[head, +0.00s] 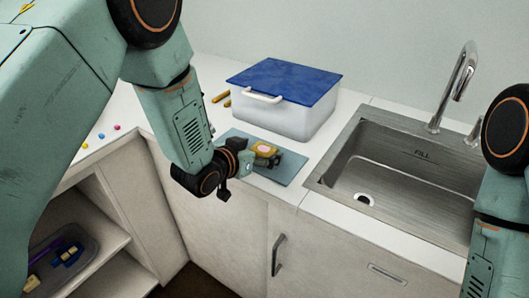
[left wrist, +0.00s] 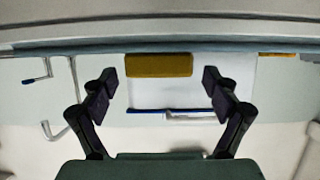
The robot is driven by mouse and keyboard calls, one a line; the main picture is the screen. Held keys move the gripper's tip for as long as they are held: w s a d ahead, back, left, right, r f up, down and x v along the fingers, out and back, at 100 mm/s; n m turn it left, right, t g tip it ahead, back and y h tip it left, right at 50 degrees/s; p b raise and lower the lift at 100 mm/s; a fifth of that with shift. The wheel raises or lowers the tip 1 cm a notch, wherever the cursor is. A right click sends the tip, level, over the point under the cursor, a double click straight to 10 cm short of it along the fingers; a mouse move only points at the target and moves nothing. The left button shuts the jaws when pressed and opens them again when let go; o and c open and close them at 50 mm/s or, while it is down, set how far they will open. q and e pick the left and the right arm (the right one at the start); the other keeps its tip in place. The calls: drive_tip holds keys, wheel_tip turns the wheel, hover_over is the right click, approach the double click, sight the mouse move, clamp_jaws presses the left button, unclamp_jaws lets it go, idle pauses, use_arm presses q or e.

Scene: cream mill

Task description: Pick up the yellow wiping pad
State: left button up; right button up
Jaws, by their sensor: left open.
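The yellow wiping pad (head: 265,147) lies at the grey-blue mat (head: 289,176) on the counter, partly hidden by my left gripper in the head view. My left gripper (head: 268,157) is low over the mat, close to the pad. In the left wrist view the pad (left wrist: 158,65) shows as a yellow block ahead of the gap between my open left fingers (left wrist: 159,80). Neither finger visibly touches it there. My right gripper is out of view; only part of that arm shows at the right edge.
A white box (head: 285,118) with a blue lid (head: 285,80) and white handle stands just behind the mat. A steel sink (head: 400,165) with a faucet (head: 455,85) is to the right. Small coloured bits (head: 101,136) lie on the left counter, above an open shelf with a tray.

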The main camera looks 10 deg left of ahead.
use_arm(q)
drive_tip(key=shift+w+d+f, duration=0.15)
drive_tip(key=shift+w+f, duration=0.15)
drive_tip(key=shift+w, duration=0.35)
drive_tip(key=shift+w+d+f, duration=0.1)
drive_tip(key=shift+w+f, duration=0.05)
drive_tip(key=shift+w, duration=0.1)
drive_tip(key=shift+d, duration=0.15)
drive_tip(key=shift+s+r, duration=0.25)
drive_tip(key=shift+w+a+f, duration=0.2)
drive_tip(key=c, duration=0.4)
drive_tip(key=shift+c, duration=0.6)
drive_tip(key=shift+s+d+r, duration=0.15)
drive_tip(key=shift+d, duration=0.1)
drive_tip(key=c, duration=0.4)
drive_tip(key=shift+a, duration=0.15)
